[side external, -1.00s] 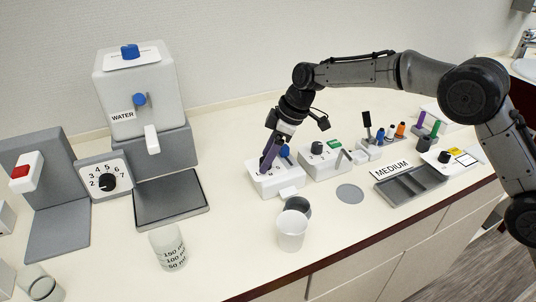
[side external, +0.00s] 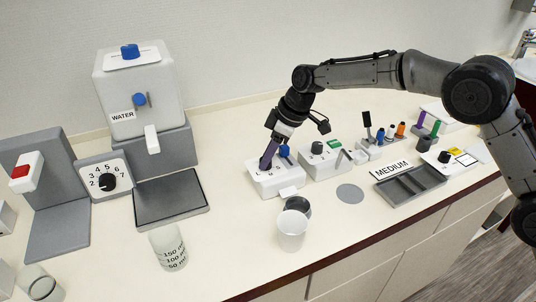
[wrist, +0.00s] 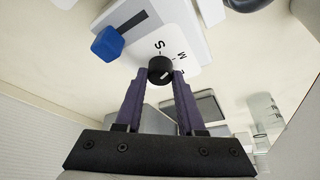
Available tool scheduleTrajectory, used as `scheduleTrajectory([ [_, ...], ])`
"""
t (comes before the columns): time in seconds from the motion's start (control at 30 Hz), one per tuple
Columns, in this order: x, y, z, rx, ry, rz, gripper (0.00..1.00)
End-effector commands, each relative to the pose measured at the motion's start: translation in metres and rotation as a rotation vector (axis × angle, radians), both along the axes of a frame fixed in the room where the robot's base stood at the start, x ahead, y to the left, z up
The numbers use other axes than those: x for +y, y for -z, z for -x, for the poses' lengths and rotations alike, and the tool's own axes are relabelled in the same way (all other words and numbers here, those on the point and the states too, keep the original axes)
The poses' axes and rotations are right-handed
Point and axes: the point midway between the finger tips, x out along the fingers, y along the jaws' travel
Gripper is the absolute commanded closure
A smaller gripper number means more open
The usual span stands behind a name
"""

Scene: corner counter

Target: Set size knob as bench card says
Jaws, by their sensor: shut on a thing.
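The black size knob (wrist: 160,70) sits on a white dial face marked S, M and a partly hidden third letter. My gripper (wrist: 158,76) is shut on the knob, with one purple finger on each side of it. A short white mark on the knob points toward the right in the wrist view, but I cannot tell exactly which letter it meets. In the side view my gripper (side external: 266,166) reaches down onto the white size box (side external: 280,185), and the fingers hide the knob. The bench card (side external: 391,169) reads MEDIUM and lies on the counter to the right.
A blue part (wrist: 107,43) stands on the box close to the fingers. A second white box (side external: 325,162) with a black knob is just right. A white cup (side external: 291,232) stands in front. A grey tray (side external: 410,185) lies below the card.

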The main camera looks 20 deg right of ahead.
Motion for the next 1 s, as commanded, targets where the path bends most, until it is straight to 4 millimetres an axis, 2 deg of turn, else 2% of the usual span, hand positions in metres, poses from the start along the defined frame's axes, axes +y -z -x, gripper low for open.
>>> scheduleTrajectory([
  [0.5, 0.0017, -0.0010, 0.0016, -0.001, 0.324, 0.000, 1.00],
  [1.0, 0.0018, -0.0005, 0.0019, 0.001, 0.406, 0.001, 1.00],
])
